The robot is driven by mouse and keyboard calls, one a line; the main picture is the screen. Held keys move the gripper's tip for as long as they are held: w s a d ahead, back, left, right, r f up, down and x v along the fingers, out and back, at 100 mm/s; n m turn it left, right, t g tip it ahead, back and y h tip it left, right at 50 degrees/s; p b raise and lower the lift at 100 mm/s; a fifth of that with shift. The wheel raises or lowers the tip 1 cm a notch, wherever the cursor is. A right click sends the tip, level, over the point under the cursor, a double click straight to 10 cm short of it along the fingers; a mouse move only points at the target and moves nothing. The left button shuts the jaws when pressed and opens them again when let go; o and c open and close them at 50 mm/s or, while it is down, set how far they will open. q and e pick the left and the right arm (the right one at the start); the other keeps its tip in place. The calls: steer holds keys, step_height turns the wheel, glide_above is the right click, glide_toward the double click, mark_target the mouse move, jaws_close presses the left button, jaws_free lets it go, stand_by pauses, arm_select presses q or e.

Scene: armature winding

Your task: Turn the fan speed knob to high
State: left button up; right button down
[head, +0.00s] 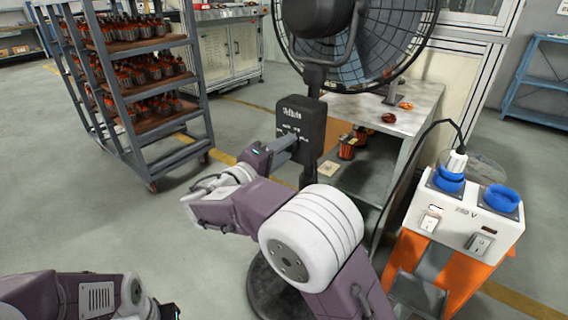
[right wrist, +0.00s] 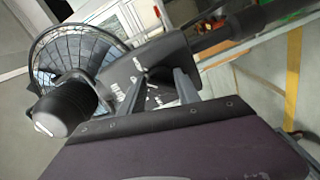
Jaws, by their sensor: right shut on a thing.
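The pedestal fan's dark control box (head: 313,122) hangs on the pole below the fan (head: 350,40), with white lettering on its front. It also shows in the right wrist view (right wrist: 156,62). My right gripper (head: 294,143) reaches the lower front of this box, its fingers against the face. In the right wrist view its two fingers (right wrist: 156,88) straddle white markings on the panel. It is shut on the fan speed knob, which the fingers mostly hide; I cannot read its setting. My left gripper (head: 168,308) is at the bottom left, away from the fan, its fingers barely showing.
A shelf cart (head: 172,93) with copper-wound parts stands at the left. A grey workbench (head: 424,102) stands behind the fan. An orange-and-white power stand (head: 460,228) with blue sockets is at the right, with a plugged-in cable. The floor at left is open.

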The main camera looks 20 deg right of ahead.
steer(key=shift+r+m+b, duration=0.1)
steer(key=shift+m+b, duration=1.7)
steer(key=shift+b, duration=0.4)
steer(key=shift+w, duration=0.1)
steer(key=c, duration=0.9)
jaws_free()
steer(key=shift+d, duration=0.1)
